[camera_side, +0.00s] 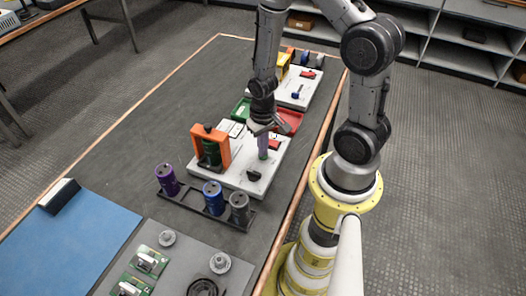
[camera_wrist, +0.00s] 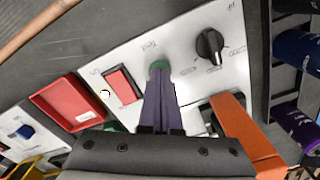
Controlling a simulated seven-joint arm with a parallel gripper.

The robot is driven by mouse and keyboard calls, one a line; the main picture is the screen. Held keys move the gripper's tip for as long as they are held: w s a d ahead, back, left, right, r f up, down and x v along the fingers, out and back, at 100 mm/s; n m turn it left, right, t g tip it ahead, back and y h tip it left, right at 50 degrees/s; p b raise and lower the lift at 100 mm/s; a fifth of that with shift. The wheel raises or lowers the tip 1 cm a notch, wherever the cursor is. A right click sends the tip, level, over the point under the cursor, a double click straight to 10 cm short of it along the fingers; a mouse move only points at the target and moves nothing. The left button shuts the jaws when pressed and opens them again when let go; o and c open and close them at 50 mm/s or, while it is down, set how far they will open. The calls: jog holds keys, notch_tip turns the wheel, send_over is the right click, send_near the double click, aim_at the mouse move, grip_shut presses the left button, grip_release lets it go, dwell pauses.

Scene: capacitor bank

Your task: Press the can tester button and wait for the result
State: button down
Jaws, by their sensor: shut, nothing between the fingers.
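The can tester is a white panel (camera_side: 232,178) with an orange bracket (camera_side: 196,140) at its left, and a dark green can (camera_side: 211,153) stands inside the bracket. In the wrist view, the green round button (camera_wrist: 158,65) beside the word "Test" is partly covered by my fingertips. My gripper (camera_wrist: 160,73) is shut and empty, its purple fingers together over the button. In the side view, my gripper (camera_side: 263,155) points down onto the panel. I cannot tell whether the fingertips touch or press the button.
A black knob (camera_wrist: 209,46) is right of the button. A black rack holds purple (camera_side: 167,180), blue (camera_side: 213,198) and grey (camera_side: 239,208) cans in front of the tester. A red tray (camera_side: 290,121) and a green tray (camera_side: 241,108) stand behind it.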

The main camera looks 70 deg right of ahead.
jog(key=shift+f, duration=0.2)
jog(key=shift+r, duration=3.5)
jog(key=shift+w+a+r, duration=0.15)
jog(key=w+a+r+n+t, duration=0.1)
jog(key=a+r+n+t, duration=0.15)
jog(key=r, duration=0.65)
jog(key=w+a+r+n+t, duration=0.1)
jog(key=a+r+t, duration=0.15)
jog(key=r, duration=0.55)
jog(key=s+a+r+n, duration=0.2)
jog(key=s+r, duration=0.3)
jog(key=s, duration=0.5)
jog(key=shift+s+a+t, duration=0.25)
jog(key=shift+t, duration=0.05)
